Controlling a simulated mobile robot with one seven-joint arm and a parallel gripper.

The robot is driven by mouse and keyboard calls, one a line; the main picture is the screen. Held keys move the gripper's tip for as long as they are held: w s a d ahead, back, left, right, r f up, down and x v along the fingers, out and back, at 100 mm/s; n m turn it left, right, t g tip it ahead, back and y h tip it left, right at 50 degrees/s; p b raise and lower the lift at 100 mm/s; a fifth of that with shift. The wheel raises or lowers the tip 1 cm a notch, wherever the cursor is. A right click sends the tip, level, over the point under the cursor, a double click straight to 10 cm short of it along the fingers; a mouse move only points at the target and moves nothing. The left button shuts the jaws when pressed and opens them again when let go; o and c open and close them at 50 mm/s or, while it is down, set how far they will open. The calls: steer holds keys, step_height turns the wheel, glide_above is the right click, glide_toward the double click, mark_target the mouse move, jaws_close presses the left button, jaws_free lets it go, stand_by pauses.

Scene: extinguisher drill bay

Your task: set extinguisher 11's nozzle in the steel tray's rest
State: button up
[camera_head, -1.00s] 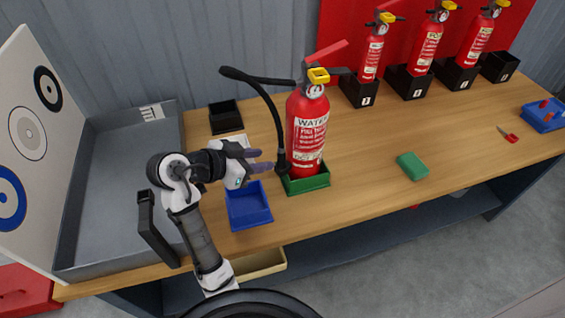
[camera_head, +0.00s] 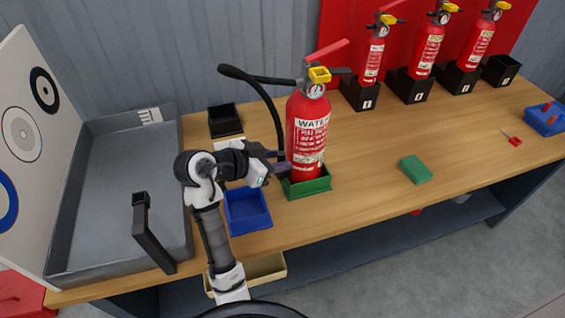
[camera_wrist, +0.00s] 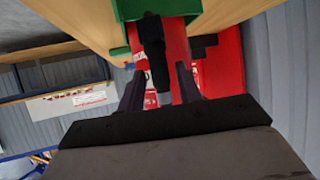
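The large red extinguisher (camera_head: 306,140), labelled WATER, stands upright in a green holder (camera_head: 308,187); I cannot read a number 11 on it. Its black hose (camera_head: 262,90) arches left and down to a nozzle, mostly hidden by my gripper in the head view. In the wrist view the black nozzle (camera_wrist: 153,45) with a grey part hangs before the red body. My gripper (camera_head: 281,170) is at the nozzle; in the wrist view its fingers (camera_wrist: 160,82) are apart on either side, with gaps visible. The grey steel tray (camera_head: 125,265) is at left, with a dark upright bracket (camera_head: 150,240) at its front.
A blue bin (camera_head: 247,222) lies just below my gripper. A black holder (camera_head: 224,120) stands behind it. A green block (camera_head: 415,169) lies to the right. Smaller extinguishers (camera_head: 371,62) line the back. A target board (camera_head: 25,175) stands left of the tray. The mid-right tabletop is mostly clear.

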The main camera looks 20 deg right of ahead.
jaws_close()
steer(key=shift+r+p, duration=2)
steer(key=shift+r, duration=0.55)
steer(key=shift+r, duration=0.1)
steer(key=shift+r+p, duration=0.35)
steer(key=shift+p, duration=0.05)
step_height(320, 180, up, 11)
steer(key=p, duration=0.6)
steer(key=s+a+b, duration=0.3)
steer(key=s+a, duration=0.1)
steer(key=a, duration=1.2)
steer(key=s+a+b, duration=0.3)
steer(key=s+a, duration=0.1)
steer(key=a, duration=1.1)
step_height(320, 180, down, 7)
steer(key=b, duration=0.6)
steer(key=shift+w+d, duration=0.15)
steer(key=shift+w, duration=0.1)
steer(key=shift+b, duration=0.9)
